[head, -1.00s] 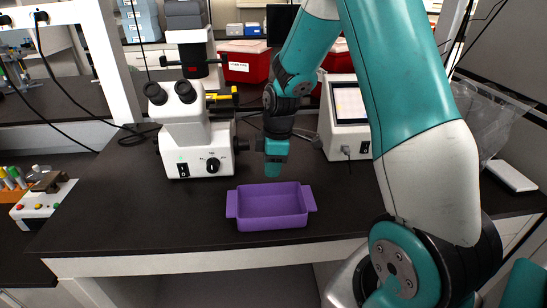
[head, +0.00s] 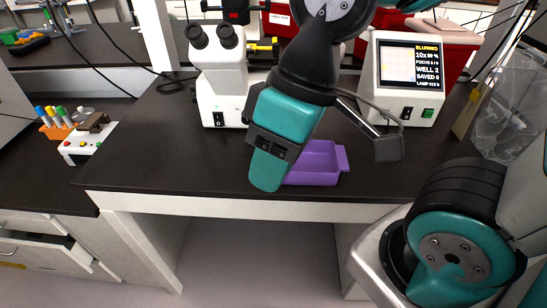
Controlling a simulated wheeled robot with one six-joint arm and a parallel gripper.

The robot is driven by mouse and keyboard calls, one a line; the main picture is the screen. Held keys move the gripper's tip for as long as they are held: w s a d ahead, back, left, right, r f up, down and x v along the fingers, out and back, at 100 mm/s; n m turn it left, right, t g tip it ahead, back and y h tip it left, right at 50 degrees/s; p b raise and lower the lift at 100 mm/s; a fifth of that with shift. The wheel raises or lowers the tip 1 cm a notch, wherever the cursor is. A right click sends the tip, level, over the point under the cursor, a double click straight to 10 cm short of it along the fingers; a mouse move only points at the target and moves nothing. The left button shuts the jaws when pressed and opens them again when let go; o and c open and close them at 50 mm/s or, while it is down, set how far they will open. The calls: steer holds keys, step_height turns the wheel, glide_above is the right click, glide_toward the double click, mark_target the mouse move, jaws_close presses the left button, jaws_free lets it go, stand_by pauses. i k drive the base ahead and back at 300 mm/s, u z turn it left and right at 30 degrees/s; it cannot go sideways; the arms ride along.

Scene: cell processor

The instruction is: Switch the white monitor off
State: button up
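The white monitor (head: 388,107) stands on the dark bench at the right in the head view. Its screen (head: 411,66) is lit, with a pale picture and text beside it. A green switch (head: 428,113) sits low on its front, at the right, next to a dark fitting. My gripper (head: 266,168) hangs over the front of the bench, pointing down, left of the monitor and apart from it. Its fingers overlap from this angle, so I cannot tell if they are open. I see nothing held in it.
A purple tray (head: 325,178) sits on the bench, partly hidden behind my gripper. A white microscope (head: 218,85) stands behind it to the left. A clear plastic bag (head: 497,125) is right of the monitor.

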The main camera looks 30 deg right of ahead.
mark_target(406, 115)
steer(key=z, duration=1.4)
steer(key=k, duration=1.35)
steer(key=u, duration=0.6)
steer(key=i, duration=1.25)
steer(key=z, duration=0.4)
